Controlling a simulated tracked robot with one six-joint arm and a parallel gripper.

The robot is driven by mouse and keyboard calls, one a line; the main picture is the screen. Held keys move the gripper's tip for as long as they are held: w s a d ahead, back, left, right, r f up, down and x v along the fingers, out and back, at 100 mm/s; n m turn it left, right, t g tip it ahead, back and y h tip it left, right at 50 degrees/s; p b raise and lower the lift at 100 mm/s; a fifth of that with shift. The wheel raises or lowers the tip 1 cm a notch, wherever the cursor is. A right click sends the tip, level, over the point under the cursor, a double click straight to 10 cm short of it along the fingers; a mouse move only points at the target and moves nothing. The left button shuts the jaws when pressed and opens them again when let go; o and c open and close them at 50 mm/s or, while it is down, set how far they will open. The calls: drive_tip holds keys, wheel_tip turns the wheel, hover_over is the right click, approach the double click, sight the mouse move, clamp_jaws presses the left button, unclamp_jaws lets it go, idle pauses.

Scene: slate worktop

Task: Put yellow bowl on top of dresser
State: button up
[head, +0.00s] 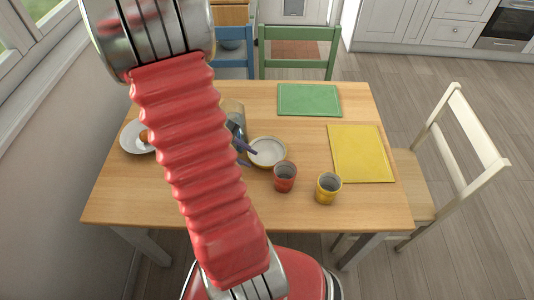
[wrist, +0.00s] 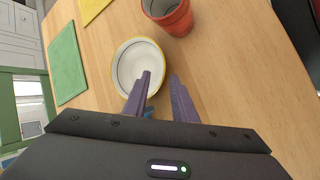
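The yellow bowl (head: 268,152), white inside with a yellow rim, stands upright on the wooden table (head: 300,214). It also shows in the wrist view (wrist: 130,62). My gripper (wrist: 161,76) is open, its two purple fingers apart with nothing held. In the wrist view the left finger overlaps the bowl's inside and the right finger shows outside its rim; I cannot tell whether they touch. In the head view my gripper (head: 245,148) is at the bowl's left side, partly hidden by my red arm. I cannot identify a dresser in either view.
A red cup (head: 285,177) and a yellow cup (head: 327,188) stand right of the bowl. A green mat (head: 310,99) and yellow mat (head: 361,153) lie behind and right. A white plate (head: 134,146) is left. Chairs surround the table; white cabinets (head: 433,22) stand beyond.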

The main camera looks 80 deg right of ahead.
drive_tip(key=shift+x, duration=2.25)
drive_tip(key=shift+c, duration=0.4)
clamp_jaws()
